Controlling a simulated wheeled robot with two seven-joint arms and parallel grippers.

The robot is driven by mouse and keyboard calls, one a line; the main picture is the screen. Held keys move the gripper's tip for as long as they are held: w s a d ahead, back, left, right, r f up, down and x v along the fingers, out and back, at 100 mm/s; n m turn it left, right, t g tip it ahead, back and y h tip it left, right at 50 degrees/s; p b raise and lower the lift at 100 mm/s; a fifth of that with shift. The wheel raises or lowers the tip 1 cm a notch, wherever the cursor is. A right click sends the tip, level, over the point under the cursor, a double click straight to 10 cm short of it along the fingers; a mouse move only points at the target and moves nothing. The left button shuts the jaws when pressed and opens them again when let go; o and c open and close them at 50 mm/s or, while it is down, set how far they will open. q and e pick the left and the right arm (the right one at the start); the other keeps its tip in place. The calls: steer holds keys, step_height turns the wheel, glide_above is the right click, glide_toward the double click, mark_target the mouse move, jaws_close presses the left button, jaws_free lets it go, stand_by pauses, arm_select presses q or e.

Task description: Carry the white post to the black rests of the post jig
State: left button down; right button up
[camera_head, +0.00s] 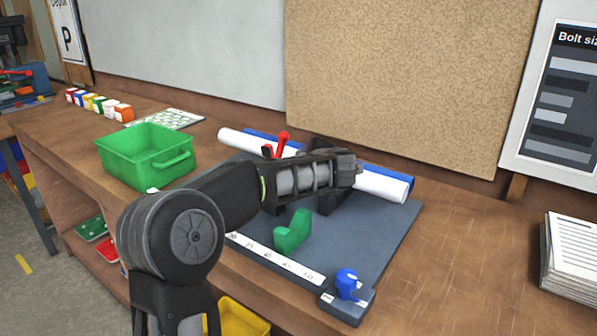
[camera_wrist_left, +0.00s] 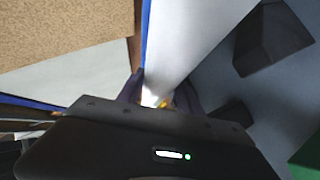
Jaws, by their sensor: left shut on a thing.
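The white post (camera_head: 383,185) lies lengthwise along the back of the grey jig mat (camera_head: 385,232). My left gripper (camera_head: 350,167) reaches across the mat and is shut on the post. In the left wrist view the white post (camera_wrist_left: 185,40) runs up from between the fingers (camera_wrist_left: 158,97). The black rests (camera_head: 331,200) of the jig stand on the mat in front of the post, partly hidden by my arm. In the left wrist view a black rest (camera_wrist_left: 270,42) stands to the right of the post, apart from it. My right gripper is not in view.
A blue strip (camera_head: 375,172) runs behind the post. A green block (camera_head: 292,232), a red clamp handle (camera_head: 282,143) and a blue knob (camera_head: 346,283) are around the mat. A green crate (camera_head: 125,165) stands left. Papers (camera_head: 575,255) lie right; bench between is clear.

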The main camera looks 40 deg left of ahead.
arm_select(q)
steer(key=shift+a+f, duration=0.35)
steer(key=shift+f, duration=0.25)
steer(key=shift+a+f, duration=0.35)
steer(key=shift+f, duration=0.7)
steer(key=c, duration=0.8)
jaws_free()
steer(key=shift+f, duration=0.15)
steer(key=b+v, duration=0.1)
steer(key=v, duration=1.1)
